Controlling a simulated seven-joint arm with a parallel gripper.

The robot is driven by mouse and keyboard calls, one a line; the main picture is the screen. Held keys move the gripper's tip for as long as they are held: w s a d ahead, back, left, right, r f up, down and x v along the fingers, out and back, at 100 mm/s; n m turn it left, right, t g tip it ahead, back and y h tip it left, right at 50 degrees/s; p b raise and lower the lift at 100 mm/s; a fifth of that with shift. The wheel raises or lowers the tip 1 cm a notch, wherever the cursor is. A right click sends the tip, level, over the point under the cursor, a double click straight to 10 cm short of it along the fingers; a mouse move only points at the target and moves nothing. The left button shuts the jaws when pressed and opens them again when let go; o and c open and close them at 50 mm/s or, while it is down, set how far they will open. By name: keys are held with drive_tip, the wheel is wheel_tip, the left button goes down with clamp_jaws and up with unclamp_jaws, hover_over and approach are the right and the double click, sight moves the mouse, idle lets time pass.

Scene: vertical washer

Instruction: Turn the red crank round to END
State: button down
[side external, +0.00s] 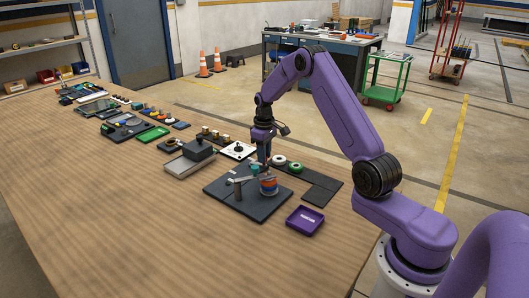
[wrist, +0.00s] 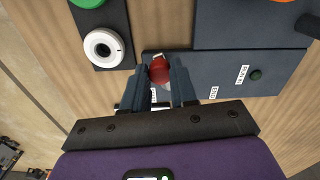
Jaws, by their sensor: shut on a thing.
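The red crank's knob (wrist: 158,70) shows between my fingers in the wrist view. My gripper (wrist: 161,64) is shut on it. In the side view my gripper (side external: 261,168) points down over the dark base plate (side external: 232,205). A grey post (side external: 238,188) and an orange and blue round part (side external: 268,187) stand on that plate. A pale bar lies near the gripper there, but its details are too small to tell. In the wrist view the dark panel (wrist: 225,65) carries small white labels and a dark green dot (wrist: 256,74).
A purple tray (side external: 305,220) sits right of the base plate. A grey box (side external: 198,149) and several small parts stand to the left. The table front is clear.

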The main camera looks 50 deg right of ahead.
drive_tip(key=m, duration=0.1)
drive_tip(key=a+m, duration=0.1)
drive_tip(key=m, duration=0.1)
drive_tip(key=shift+s+a+m, duration=0.15)
drive_tip(key=shift+a+m, duration=0.05)
drive_tip(key=shift+m, duration=0.1)
drive_tip(key=m, duration=0.1)
drive_tip(key=a+m, duration=0.1)
drive_tip(key=m, duration=0.1)
drive_tip(key=shift+a+m, duration=0.15)
drive_tip(key=shift+m, duration=0.15)
drive_tip(key=m, duration=0.2)
drive_tip(key=w+a+m, duration=0.1)
drive_tip(key=shift+a+m, duration=0.15)
drive_tip(key=shift+m, duration=0.25)
drive_tip(key=m, duration=0.2)
drive_tip(key=shift+w+a+m, duration=0.3)
drive_tip(key=shift+w+a, duration=0.05)
drive_tip(key=m, duration=0.2)
drive_tip(key=w+m, duration=0.1)
drive_tip(key=m, duration=0.1)
drive_tip(key=shift+w+a, duration=0.2)
drive_tip(key=shift+a, duration=0.2)
drive_tip(key=shift+w+a+m, duration=0.1)
drive_tip(key=shift+w+m, duration=0.25)
drive_tip(key=shift+m, duration=0.65)
drive_tip(key=shift+w+m, duration=0.3)
drive_tip(key=shift+m, duration=0.7)
drive_tip(key=shift+w+r, duration=0.1)
